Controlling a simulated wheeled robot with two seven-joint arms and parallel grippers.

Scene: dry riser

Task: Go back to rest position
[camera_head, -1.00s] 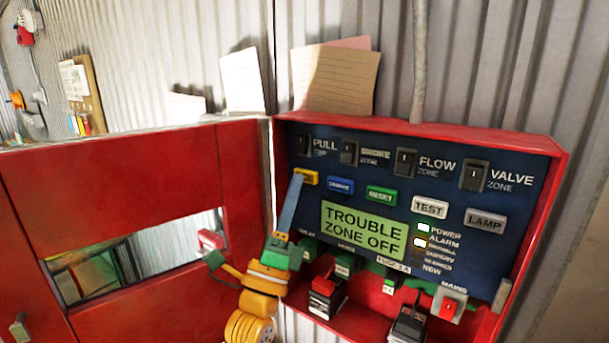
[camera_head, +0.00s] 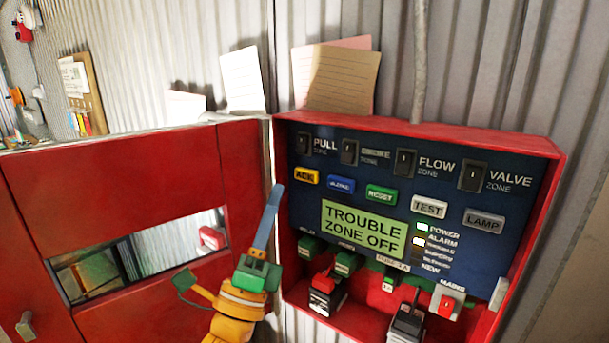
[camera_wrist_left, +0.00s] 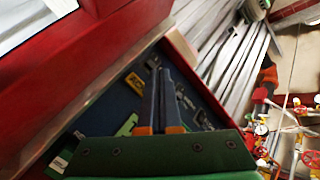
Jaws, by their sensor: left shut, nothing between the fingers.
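My left gripper (camera_head: 276,200) has a green body and thin blue-grey fingers closed together, with nothing between them. It points up in front of the left edge of the red alarm panel (camera_head: 562,175), apart from the yellow ACK button (camera_head: 306,177). The dark blue panel face carries zone switches, coloured buttons and a green display (camera_head: 363,229) reading "TROUBLE ZONE OFF". In the left wrist view the shut fingers (camera_wrist_left: 165,75) show in front of the tilted panel face. My right gripper is not in view.
The open red door (camera_head: 110,190) with a window stands to the left. Paper notes (camera_head: 335,80) lean on top of the panel against the corrugated wall. Terminals, a battery block (camera_head: 327,292) and a mains switch (camera_head: 447,302) sit along the panel's lower shelf.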

